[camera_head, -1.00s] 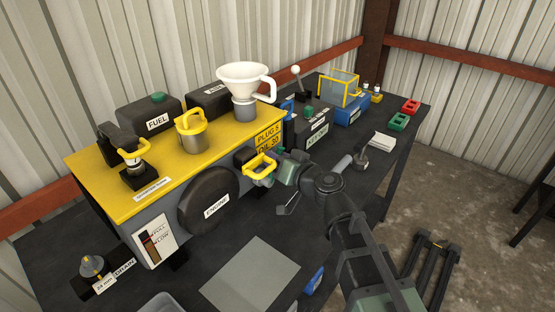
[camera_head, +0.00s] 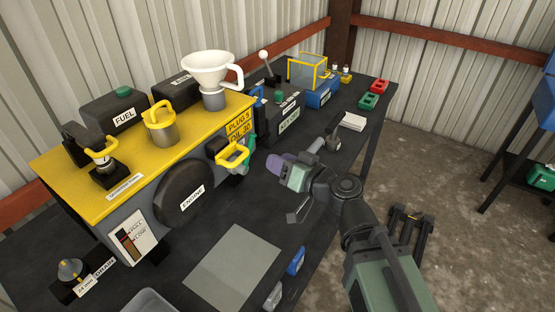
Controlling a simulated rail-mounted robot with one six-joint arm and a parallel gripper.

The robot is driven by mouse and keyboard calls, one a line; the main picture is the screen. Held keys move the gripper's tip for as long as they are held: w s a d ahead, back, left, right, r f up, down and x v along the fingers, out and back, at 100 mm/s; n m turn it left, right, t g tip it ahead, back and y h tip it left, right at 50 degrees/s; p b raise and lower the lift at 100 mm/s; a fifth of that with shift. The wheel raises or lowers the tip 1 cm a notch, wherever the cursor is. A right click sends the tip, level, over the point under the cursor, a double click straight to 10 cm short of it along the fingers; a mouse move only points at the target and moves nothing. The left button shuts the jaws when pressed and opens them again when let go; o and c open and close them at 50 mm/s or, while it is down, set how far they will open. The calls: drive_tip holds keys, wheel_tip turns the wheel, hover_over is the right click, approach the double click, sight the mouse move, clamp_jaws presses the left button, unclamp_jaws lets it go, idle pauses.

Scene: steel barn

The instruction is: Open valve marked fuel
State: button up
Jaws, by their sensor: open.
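A black tank marked FUEL (camera_head: 124,117) with a green cap (camera_head: 124,91) stands at the back left of the yellow engine deck (camera_head: 68,172). No valve with a readable fuel label shows. A yellow loop handle (camera_head: 224,152) with a teal-green part (camera_head: 241,160) sticks out from the engine's right front side, below the PLUG 5 / OIL 30 plate (camera_head: 240,125). My gripper (camera_head: 278,166) is open and empty over the bench, right of the handle and apart from it. The gap between its fingers is hard to see.
A white funnel (camera_head: 208,65) stands on the deck beside a yellow-handled can (camera_head: 160,127). A grey mat (camera_head: 231,267) lies in front.

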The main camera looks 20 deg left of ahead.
sight(249, 147)
drive_tip(key=w+r+n+g+p, duration=0.3)
drive_tip(key=w+r+g+p, duration=0.2)
drive_tip(key=w+p, duration=0.3)
drive_tip(key=s+a+f+n+g+b, duration=0.1)
drive_tip(key=a+f, duration=0.1)
drive_tip(key=a, duration=0.1)
drive_tip(key=s+a+f+n+g+h+b, duration=0.1)
drive_tip(key=a+f+b, duration=0.1)
drive_tip(key=a, duration=0.1)
drive_tip(key=s+a+f+n+g+b, duration=0.1)
drive_tip(key=a+f+g+b, duration=0.1)
drive_tip(key=a, duration=0.2)
drive_tip(key=shift+s+a+f+h, duration=0.1)
drive_tip(key=shift+s+h, duration=0.2)
drive_tip(key=shift+s, duration=0.05)
clamp_jaws()
